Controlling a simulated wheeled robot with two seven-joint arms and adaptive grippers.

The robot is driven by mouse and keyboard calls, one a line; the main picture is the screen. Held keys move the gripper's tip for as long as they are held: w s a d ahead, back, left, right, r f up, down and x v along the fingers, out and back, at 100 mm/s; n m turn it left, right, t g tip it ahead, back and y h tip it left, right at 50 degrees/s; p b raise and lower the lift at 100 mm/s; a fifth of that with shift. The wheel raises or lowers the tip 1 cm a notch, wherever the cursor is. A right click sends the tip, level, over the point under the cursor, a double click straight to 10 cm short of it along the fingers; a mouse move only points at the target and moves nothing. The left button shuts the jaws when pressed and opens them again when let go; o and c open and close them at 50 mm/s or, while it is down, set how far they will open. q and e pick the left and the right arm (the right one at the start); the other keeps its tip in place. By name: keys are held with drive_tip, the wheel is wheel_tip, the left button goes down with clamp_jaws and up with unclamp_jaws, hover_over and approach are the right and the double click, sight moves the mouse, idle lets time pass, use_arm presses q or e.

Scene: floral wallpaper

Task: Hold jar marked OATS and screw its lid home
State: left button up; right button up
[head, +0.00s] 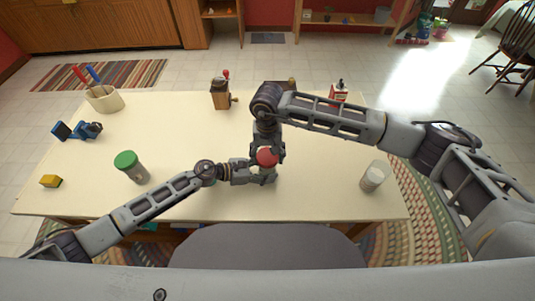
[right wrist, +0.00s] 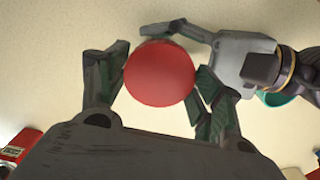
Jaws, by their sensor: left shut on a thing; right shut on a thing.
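A jar (head: 268,176) with a red lid (head: 267,157) stands near the front middle of the table. I cannot read any label on it. My left gripper (head: 262,173) is shut on the jar's body from the left. My right gripper (head: 268,152) comes down from above and is shut on the red lid. In the right wrist view the round lid (right wrist: 158,73) sits between my right fingers, with my left gripper (right wrist: 212,65) close beside it. The lid hides the jar below it there. I cannot tell how tightly the lid sits.
A green-lidded jar (head: 130,166) stands at left, a pale-lidded jar (head: 373,178) at right. A grinder (head: 221,94), a red container (head: 338,92) and a utensil crock (head: 104,99) stand farther back. A blue object (head: 77,130) and a yellow block (head: 50,181) lie at far left. The table's centre-left (head: 165,130) is clear.

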sight(268, 156)
drive_tip(key=o, duration=0.8)
drive_tip(key=shift+o, duration=0.2)
drive_tip(key=shift+o, duration=1)
drive_tip(key=shift+r, duration=0.15)
drive_tip(key=shift+r, duration=3.4)
drive_tip(key=c, duration=0.4)
drive_tip(key=shift+o, duration=0.2)
drive_tip(key=shift+w+r, duration=0.1)
drive_tip(key=shift+r, duration=0.6)
